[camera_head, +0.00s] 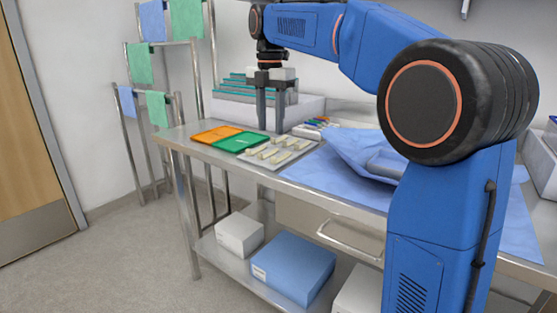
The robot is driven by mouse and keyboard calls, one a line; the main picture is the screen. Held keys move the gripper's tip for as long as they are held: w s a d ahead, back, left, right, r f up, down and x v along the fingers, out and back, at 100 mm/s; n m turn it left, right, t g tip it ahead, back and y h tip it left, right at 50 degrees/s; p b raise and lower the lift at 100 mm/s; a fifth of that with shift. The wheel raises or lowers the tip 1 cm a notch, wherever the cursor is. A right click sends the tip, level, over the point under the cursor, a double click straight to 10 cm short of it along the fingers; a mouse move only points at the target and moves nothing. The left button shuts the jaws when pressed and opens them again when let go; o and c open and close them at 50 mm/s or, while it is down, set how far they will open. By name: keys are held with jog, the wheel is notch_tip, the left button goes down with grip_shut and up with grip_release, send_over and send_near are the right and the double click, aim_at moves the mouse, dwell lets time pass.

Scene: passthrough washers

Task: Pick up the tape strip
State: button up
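Several small cream strips (286,145) lie in rows on a light grey tray (268,163) at the front edge of the steel table. They may be the tape strips, but they are too small to tell for sure. My gripper (271,128) points straight down just behind the tray. Its two dark fingers stand apart with a gap between them, and I see nothing held there. The fingertips are near table height; whether they touch anything cannot be told.
Orange (215,133) and green (236,142) trays lie left of the strips. A white bin (230,109) with teal-edged items stands behind my gripper. Coloured pens or markers (318,124) lie to its right. A crumpled blue drape (335,165) covers the table further right.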

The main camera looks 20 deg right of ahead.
notch_tip(320, 180, down, 4)
jog(key=shift+f, duration=0.1)
jog(key=shift+s+d+f, duration=0.1)
jog(key=shift+d+f, duration=0.05)
jog(key=shift+f, duration=1.15)
jog(key=shift+s+d+f, duration=0.1)
jog(key=shift+f, duration=1.2)
grip_shut()
